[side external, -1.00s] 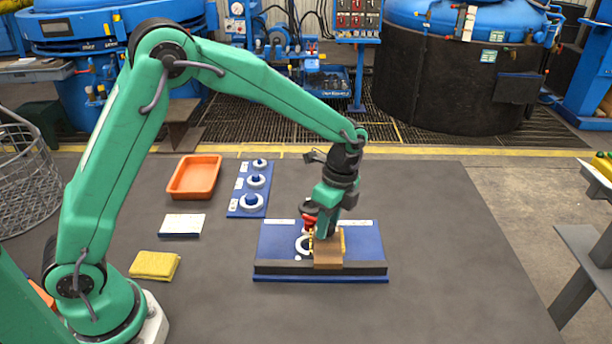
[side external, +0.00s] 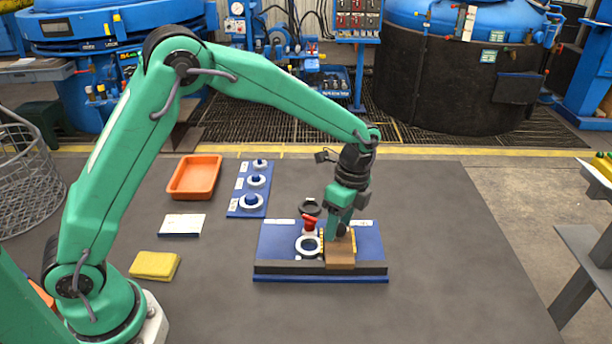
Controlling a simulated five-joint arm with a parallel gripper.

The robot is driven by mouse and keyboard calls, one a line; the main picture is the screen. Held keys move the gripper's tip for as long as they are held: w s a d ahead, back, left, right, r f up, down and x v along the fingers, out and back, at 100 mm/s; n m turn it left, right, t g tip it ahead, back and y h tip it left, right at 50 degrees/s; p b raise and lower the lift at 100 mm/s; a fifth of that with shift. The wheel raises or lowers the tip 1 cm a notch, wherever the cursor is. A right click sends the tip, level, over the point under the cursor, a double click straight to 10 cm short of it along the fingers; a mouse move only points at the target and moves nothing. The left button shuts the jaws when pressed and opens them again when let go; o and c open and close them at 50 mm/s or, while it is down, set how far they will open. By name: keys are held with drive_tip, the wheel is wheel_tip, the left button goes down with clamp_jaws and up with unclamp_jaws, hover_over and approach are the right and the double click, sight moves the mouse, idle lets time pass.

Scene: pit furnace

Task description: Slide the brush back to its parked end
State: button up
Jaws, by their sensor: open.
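The brush (side external: 340,261) is a brown block with yellow bristle edges at its sides. It sits at the dark front rail (side external: 290,267) of the blue board (side external: 369,243), right of the rail's middle. My gripper (side external: 341,234) points down at the brush from behind and above, and it is open. Its fingertips are small and partly merged with the brush, so I cannot tell whether they touch it. A white ring (side external: 299,245) lies on the board just left of the brush, with a red-topped part (side external: 309,220) behind it.
A black ring (side external: 310,207) shows behind the board. To the left are a blue plate with several white rings (side external: 240,195), an orange tray (side external: 183,189), a white pad (side external: 182,224) and a yellow cloth (side external: 154,265). The table right of the board is clear.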

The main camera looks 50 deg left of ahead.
drive_tip(key=shift+r, duration=0.15)
drive_tip(key=shift+w+d+r, duration=0.1)
drive_tip(key=shift+w+r, duration=0.1)
drive_tip(key=shift+r, duration=1.05)
drive_tip(key=shift+w+d+r, duration=0.1)
drive_tip(key=shift+w+r, duration=0.15)
drive_tip(key=shift+r, duration=0.95)
drive_tip(key=shift+w+r, duration=0.2)
drive_tip(key=shift+r, duration=1.05)
drive_tip(key=m, duration=0.4)
drive_tip(key=shift+w+d+f+m, duration=0.1)
drive_tip(key=shift+d+m, duration=0.05)
drive_tip(key=shift+m, duration=0.15)
drive_tip(key=shift+f, duration=0.1)
drive_tip(key=shift+s+f, duration=0.25)
drive_tip(key=shift+f, duration=1)
drive_tip(key=shift+s+f, duration=0.25)
drive_tip(key=shift+f, duration=1)
drive_tip(key=shift+s+f, duration=0.25)
drive_tip(key=shift+f, duration=1)
clamp_jaws()
